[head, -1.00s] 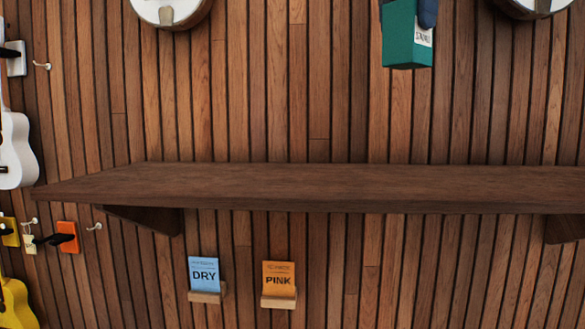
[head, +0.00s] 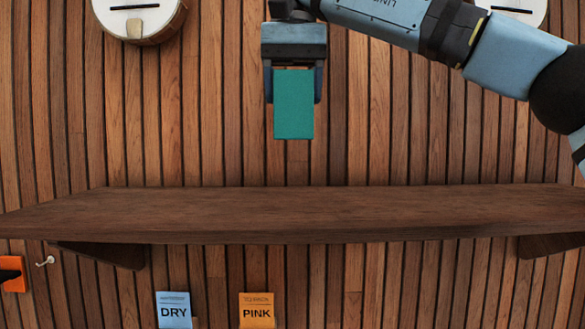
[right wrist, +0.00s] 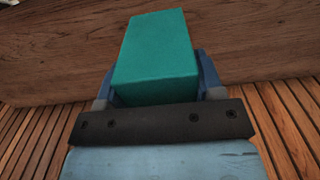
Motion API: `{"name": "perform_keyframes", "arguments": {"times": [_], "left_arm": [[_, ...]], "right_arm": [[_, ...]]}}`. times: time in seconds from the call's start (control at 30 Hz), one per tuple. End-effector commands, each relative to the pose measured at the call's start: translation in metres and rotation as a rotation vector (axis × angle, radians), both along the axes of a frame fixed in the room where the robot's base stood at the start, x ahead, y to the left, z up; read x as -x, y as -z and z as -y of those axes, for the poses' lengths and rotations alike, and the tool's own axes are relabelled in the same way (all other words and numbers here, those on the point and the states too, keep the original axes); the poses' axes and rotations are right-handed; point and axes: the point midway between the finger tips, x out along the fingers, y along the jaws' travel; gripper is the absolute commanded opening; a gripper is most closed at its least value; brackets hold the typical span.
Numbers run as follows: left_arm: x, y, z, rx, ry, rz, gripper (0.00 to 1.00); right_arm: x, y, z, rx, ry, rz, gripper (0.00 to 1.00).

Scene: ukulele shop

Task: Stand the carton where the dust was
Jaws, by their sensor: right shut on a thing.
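The teal carton (head: 293,108) is upright in my right gripper (head: 293,88), which comes down from above with a finger on each side. The carton hangs above the dark wooden shelf (head: 300,205), with wall showing between its bottom and the shelf in the head view. In the right wrist view the carton (right wrist: 156,55) sits between the blue fingers (right wrist: 156,85), with the shelf's wood beyond it. The shelf top looks bare, and I see no dust on it. My left gripper is not in view.
A blue DRY card (head: 174,311) and an orange PINK card (head: 257,311) are on the wall below the shelf. A round banjo-like instrument (head: 140,18) hangs at upper left. An orange hanger (head: 13,274) and a white hook (head: 45,261) are at lower left. The shelf top is free.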

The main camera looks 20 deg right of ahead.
Motion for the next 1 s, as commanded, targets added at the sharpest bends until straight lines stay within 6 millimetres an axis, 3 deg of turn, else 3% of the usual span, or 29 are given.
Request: {"name": "perform_keyframes", "arguments": {"times": [0.1, 0.3, 0.73, 1.0], "left_arm": [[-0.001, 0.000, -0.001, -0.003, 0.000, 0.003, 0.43], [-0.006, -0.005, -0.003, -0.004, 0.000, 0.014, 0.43], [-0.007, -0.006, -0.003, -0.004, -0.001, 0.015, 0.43], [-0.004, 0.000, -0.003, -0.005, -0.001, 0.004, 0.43]], "right_arm": [[0.000, 0.033, 0.001, -0.003, -0.004, -0.005, 0.36], [0.000, 0.070, 0.000, -0.002, -0.001, -0.001, 0.36], [0.000, 0.115, 0.000, 0.000, 0.001, -0.001, 0.36], [0.000, 0.119, 0.000, -0.001, 0.001, 0.001, 0.36]]}}
